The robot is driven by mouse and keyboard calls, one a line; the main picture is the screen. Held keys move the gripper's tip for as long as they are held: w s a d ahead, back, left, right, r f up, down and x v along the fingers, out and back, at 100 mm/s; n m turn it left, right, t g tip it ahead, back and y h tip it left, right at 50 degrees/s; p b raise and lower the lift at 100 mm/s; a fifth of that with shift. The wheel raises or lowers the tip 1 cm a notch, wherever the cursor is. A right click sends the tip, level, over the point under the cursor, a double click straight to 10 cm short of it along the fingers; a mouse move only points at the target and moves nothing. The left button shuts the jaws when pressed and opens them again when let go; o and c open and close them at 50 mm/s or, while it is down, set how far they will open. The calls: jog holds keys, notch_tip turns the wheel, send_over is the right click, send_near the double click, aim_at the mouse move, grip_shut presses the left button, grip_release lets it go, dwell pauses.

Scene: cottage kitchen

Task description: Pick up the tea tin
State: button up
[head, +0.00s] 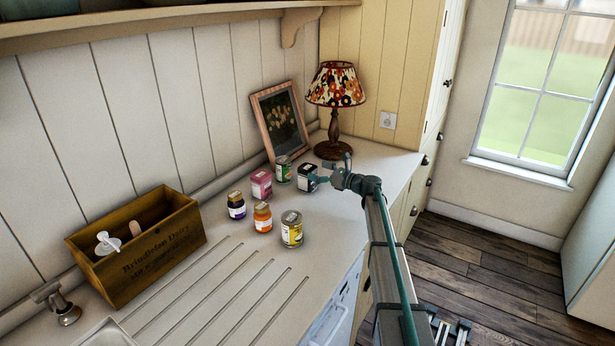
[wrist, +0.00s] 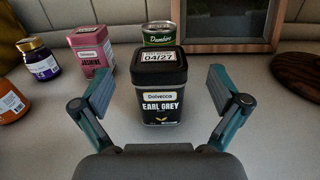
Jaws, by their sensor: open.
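A black tea tin (head: 307,178) with a white label stands upright on the counter, near the lamp. In the wrist view the black tin (wrist: 160,106) reads "Earl Grey" and stands centred ahead of my gripper (wrist: 160,88). The two fingers are spread wide, one on each side of the tin in the picture, with clear gaps and nothing held. In the head view my gripper (head: 333,171) is just right of the tin. A pink tin (head: 261,184) stands to its left; in the wrist view this pink tin (wrist: 92,52) reads "Jasmine".
A green can (head: 284,170) stands close behind the black tin. A lamp (head: 335,120) and picture frame (head: 279,118) stand behind. A wooden crate (head: 140,255) is at left.

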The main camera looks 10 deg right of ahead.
aim_at(308, 167)
jog(key=p+x, duration=0.2)
jog(key=x, duration=0.2)
jog(key=shift+w+a, duration=0.25)
jog(key=shift+a, duration=0.05)
jog(key=c, duration=1.3)
jog(key=shift+c, duration=0.7)
jog(key=shift+r, duration=0.1)
